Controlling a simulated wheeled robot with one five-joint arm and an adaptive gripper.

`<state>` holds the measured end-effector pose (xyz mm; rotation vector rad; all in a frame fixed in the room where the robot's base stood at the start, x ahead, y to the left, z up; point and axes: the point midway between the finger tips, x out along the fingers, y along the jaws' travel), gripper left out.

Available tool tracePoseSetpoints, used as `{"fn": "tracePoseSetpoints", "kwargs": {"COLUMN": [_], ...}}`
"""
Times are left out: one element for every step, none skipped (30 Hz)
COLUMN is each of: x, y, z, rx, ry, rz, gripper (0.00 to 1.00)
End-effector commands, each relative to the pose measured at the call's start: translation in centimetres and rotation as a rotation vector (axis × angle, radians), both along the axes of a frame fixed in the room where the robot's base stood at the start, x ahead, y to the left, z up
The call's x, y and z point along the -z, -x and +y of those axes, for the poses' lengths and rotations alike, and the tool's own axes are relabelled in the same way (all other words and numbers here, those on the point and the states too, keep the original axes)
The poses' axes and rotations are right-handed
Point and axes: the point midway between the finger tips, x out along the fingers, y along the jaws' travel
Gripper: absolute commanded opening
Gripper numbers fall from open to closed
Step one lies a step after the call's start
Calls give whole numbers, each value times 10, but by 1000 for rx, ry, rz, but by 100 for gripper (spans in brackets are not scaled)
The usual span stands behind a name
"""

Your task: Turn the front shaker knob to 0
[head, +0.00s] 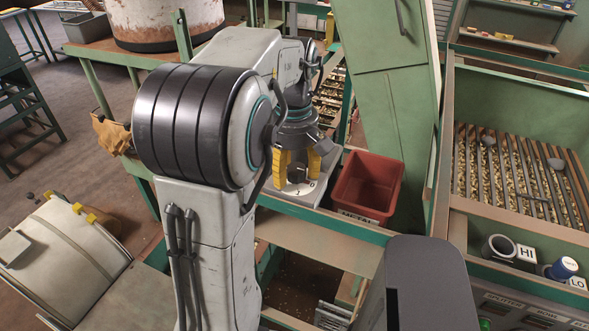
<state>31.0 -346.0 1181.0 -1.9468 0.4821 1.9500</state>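My gripper (298,168) points down in the middle of the head view, at the end of my arm. Its yellow fingers stand apart, over a pale dial plate (298,190) with dark numerals. A small dark knob (297,175) shows between the fingers, partly hidden by them. The fingers are around the knob, but I cannot tell whether they press on it. The knob's pointer direction cannot be read, and much of the dial is hidden.
A red bin (368,186) labelled METAL stands right of the dial. A green hopper (520,95) with a bar grate over nuts stands at the right, with HI and LO labels below. A worn drum (155,20) stands behind my arm. Green frame rails surround the dial.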

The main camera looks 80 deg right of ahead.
Motion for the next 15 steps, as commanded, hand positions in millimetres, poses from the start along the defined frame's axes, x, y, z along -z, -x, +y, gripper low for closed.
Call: {"fn": "tracePoseSetpoints", "kwargs": {"x": [0, -1, -1, -1, -1, -1, -1, -1, -1, -2, -3, -4, -6, -8, -12], "y": [0, 0, 1, 1, 1, 1, 1, 1, 1, 1, 1, 1, 1, 1, 1], "z": [0, 0, 0, 0, 0, 0, 0, 0, 0, 0, 0, 0, -1, -1, -1], "rx": [1, 2, 2, 2, 2, 2, 2, 3, 3, 3, 3, 3, 3, 3, 3], "ry": [1, 1, 1, 1, 1, 1, 1, 2, 2, 2, 3, 3, 3, 3, 4], "rz": [0, 0, 0, 0, 0, 0, 0, 0, 0, 0, 1, 1, 1, 1, 0], "gripper": [59, 62, 62, 62, 62, 62, 62, 62, 62, 62, 62, 62, 62, 62, 62]}}
